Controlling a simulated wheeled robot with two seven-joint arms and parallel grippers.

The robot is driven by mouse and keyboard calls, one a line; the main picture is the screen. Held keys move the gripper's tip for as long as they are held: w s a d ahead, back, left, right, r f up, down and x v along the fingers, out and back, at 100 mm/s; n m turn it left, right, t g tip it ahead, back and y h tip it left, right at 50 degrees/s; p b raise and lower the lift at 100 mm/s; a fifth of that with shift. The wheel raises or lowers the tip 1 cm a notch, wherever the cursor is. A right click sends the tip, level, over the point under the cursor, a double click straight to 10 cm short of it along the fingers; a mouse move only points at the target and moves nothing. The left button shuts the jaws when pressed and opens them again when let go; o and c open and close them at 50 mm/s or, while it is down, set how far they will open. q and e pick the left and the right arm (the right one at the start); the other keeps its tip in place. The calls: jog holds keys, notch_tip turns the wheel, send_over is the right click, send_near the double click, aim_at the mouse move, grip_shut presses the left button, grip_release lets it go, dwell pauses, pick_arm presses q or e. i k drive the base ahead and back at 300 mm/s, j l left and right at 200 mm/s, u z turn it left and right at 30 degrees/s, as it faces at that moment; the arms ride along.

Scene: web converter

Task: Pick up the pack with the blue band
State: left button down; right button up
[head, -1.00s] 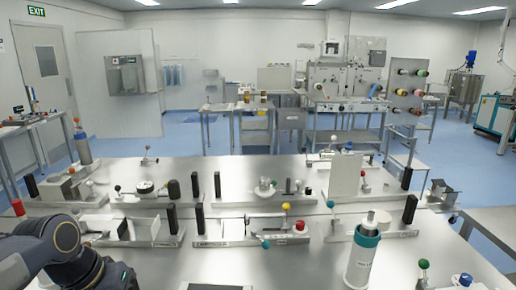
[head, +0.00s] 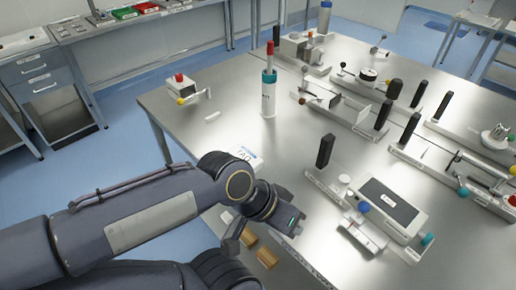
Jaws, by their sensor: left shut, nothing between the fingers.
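A white pack (head: 243,154) with a blue band and dark print lies flat on the metal table near its left edge. My left arm hides part of it. My left gripper (head: 233,238) is at the table's front edge, nearer to me than the pack and apart from it. It is shut and empty, and its fingertips are partly hidden by my wrist. My right gripper is out of view.
Small tan blocks (head: 267,257) lie beside my left wrist. A white bottle with a teal collar (head: 268,95) stands behind the pack. A red-button device (head: 185,87) is at the far left corner. Fixtures with black posts (head: 325,151) fill the right side.

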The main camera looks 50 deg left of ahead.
aim_at(240, 150)
jog(key=j+u, duration=0.1)
jog(key=u, duration=0.3)
jog(key=k+j+u, duration=0.1)
jog(key=u, duration=0.3)
jog(key=j+u, duration=0.1)
jog(key=u, duration=0.3)
jog(key=j+u, duration=0.1)
jog(key=u, duration=0.3)
jog(key=i+u, duration=0.1)
jog(key=u, duration=0.8)
jog(key=i+l+u, duration=0.1)
jog(key=u, duration=0.3)
